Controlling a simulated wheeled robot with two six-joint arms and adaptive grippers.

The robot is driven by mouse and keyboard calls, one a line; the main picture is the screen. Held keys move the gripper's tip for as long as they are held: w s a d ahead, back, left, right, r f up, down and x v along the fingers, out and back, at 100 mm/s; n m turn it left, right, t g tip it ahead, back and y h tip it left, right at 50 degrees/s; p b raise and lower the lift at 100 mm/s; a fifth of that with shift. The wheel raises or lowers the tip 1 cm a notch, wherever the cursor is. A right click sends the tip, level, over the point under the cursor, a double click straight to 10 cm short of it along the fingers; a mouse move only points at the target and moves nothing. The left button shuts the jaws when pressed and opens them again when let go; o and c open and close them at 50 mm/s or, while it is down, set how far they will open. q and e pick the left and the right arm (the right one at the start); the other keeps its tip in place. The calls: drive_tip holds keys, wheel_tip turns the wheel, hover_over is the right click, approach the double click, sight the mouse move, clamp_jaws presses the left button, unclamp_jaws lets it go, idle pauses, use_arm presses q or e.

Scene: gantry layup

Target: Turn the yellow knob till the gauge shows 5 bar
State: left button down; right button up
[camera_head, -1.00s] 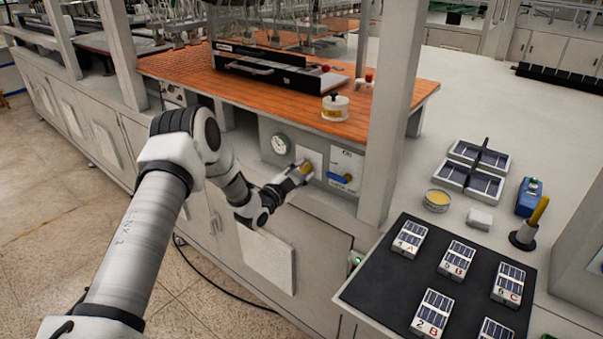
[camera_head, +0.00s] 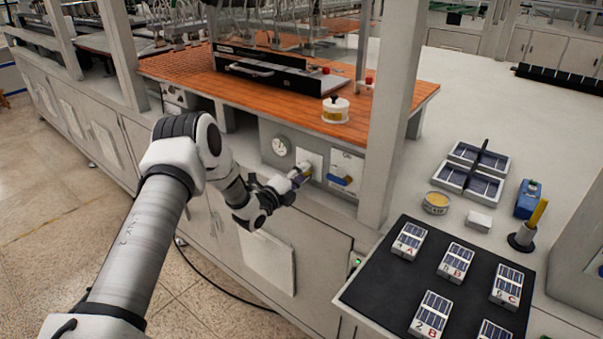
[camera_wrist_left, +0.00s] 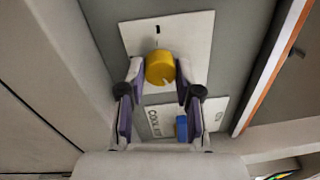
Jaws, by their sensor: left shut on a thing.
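The yellow knob (camera_wrist_left: 160,68) sits on a white plate (camera_wrist_left: 190,35) on the grey front panel. My left gripper (camera_wrist_left: 159,82) is shut on the knob, one finger on each side of it. In the head view my left gripper (camera_head: 299,176) reaches the panel and mostly hides the knob. The round gauge (camera_head: 281,146) with a white dial is left of the knob in the head view. Its needle is too small to read. My right gripper is not in view.
A blue handle (camera_head: 340,180) is on the panel right of the knob. An orange worktop (camera_head: 200,68) lies above, and a white post (camera_head: 395,110) stands to the right. A black mat (camera_head: 385,275) with several labelled cell blocks lies at the lower right.

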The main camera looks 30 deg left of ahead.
use_arm(q)
drive_tip(key=shift+s+d+f+m, duration=0.1)
drive_tip(key=shift+f+m, duration=0.05)
drive_tip(key=shift+m, duration=0.6)
drive_tip(key=shift+f+m, duration=0.15)
drive_tip(key=shift+m, duration=0.6)
drive_tip(key=c, duration=0.8)
unclamp_jaws()
drive_tip(key=shift+r, duration=0.1)
drive_tip(key=s, duration=0.4)
drive_tip(key=s+a, duration=0.1)
drive_tip(key=s, duration=0.7)
drive_tip(key=shift+a+f, duration=0.15)
drive_tip(key=shift+f, duration=0.1)
